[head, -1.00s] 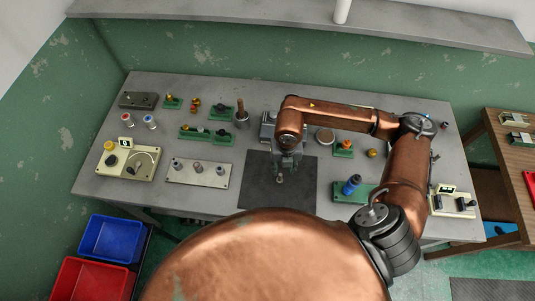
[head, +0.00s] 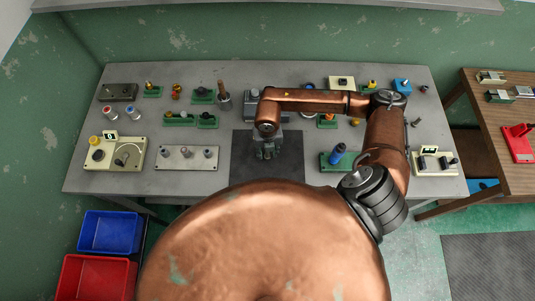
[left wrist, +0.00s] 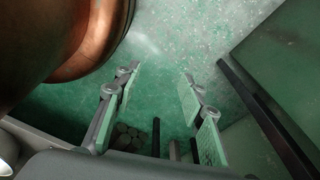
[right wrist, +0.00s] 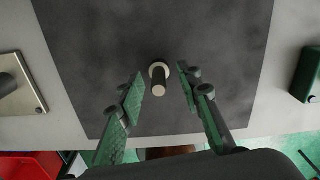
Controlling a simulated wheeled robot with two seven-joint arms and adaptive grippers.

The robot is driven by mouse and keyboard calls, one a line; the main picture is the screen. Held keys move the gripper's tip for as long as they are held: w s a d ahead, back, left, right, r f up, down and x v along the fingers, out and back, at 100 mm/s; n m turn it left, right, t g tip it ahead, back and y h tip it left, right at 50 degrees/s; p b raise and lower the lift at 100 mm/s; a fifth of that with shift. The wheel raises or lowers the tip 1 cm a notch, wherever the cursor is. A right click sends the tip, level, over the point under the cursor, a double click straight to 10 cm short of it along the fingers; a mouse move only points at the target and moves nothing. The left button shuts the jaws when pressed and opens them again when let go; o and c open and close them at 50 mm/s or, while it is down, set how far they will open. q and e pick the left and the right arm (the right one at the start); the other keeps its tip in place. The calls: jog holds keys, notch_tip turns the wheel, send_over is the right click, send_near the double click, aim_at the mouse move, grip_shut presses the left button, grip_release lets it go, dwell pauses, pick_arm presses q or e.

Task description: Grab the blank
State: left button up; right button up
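The blank (right wrist: 160,78), a small cylinder with a dark body and a pale round end, stands on the dark mat (right wrist: 100,40) in the right wrist view. My right gripper (right wrist: 160,88) is open, with its green-padded fingertips on either side of the blank and clear gaps to it. In the head view my right gripper (head: 266,153) hangs over the dark mat (head: 290,170), and I cannot make out the blank there. My left gripper (left wrist: 160,80) is open and empty above the green floor, outside the head view.
Small parts line the back of the grey table (head: 200,190). Blue (head: 108,231) and red (head: 95,277) bins stand at lower left.

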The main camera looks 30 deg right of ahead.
jog(key=shift+s+r, duration=0.1)
jog(key=shift+s, duration=0.05)
jog(key=shift+w+f, duration=0.2)
jog(key=shift+w, duration=0.15)
jog(key=c, duration=0.5)
jog(key=shift+s+r, duration=0.15)
jog(key=shift+s, duration=0.05)
jog(key=c, duration=0.3)
pick_arm(q)
jog(key=s, duration=0.3)
jog(key=shift+a+f, duration=0.1)
pick_arm(e)
jog(key=shift+w, duration=0.1)
grip_shut()
pick_arm(q)
jog(key=shift+w, duration=0.55)
